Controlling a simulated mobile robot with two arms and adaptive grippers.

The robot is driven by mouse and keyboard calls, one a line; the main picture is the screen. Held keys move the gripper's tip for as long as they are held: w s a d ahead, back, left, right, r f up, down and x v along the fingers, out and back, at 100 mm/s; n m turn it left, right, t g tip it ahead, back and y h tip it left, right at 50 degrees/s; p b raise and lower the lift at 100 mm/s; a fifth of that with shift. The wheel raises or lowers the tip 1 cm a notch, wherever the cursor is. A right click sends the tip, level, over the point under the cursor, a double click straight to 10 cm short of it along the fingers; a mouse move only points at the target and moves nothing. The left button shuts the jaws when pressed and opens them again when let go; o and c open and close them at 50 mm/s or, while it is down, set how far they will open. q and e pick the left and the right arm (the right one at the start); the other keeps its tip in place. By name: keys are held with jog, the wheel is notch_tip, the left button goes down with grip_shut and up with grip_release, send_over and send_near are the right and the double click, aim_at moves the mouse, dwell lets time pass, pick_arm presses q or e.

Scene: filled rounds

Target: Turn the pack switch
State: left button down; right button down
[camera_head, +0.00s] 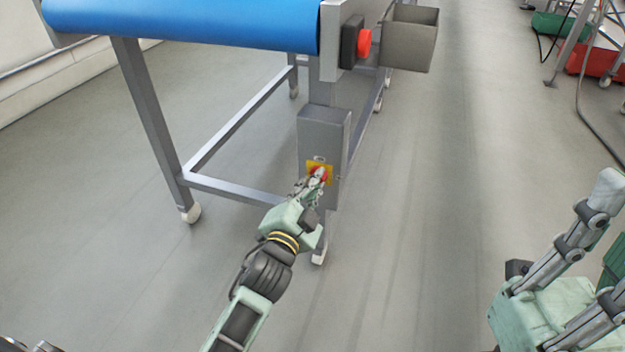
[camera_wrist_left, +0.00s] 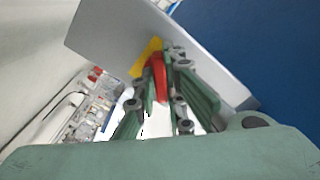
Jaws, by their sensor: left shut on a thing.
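The pack switch is a red knob (camera_wrist_left: 157,72) on a yellow plate (camera_head: 312,167), set on the front of a grey box (camera_head: 322,128) on the conveyor's leg. My left gripper (camera_head: 316,181) is shut on the red knob, which shows between its fingers in the left wrist view (camera_wrist_left: 158,84). The fingers hide much of the knob, so its exact angle cannot be told. The yellow plate also shows in the left wrist view (camera_wrist_left: 146,58). My right gripper (camera_head: 603,235) is at the right edge of the head view, away from the switch, with its fingers apart.
A conveyor with a blue belt (camera_head: 190,18) stands above the box, on grey legs with castors. A red button (camera_head: 365,43) and a grey bin (camera_head: 409,40) are at its end. The floor (camera_head: 430,200) right of the box is clear. A red item (camera_head: 597,60) is far right.

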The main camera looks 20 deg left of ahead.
pick_arm(q)
jog(key=shift+n+p, duration=1.2)
jog(key=shift+n, duration=0.3)
jog(key=c, duration=1.8)
grip_release()
jog(key=s, duration=1.2)
jog(key=shift+a, duration=0.2)
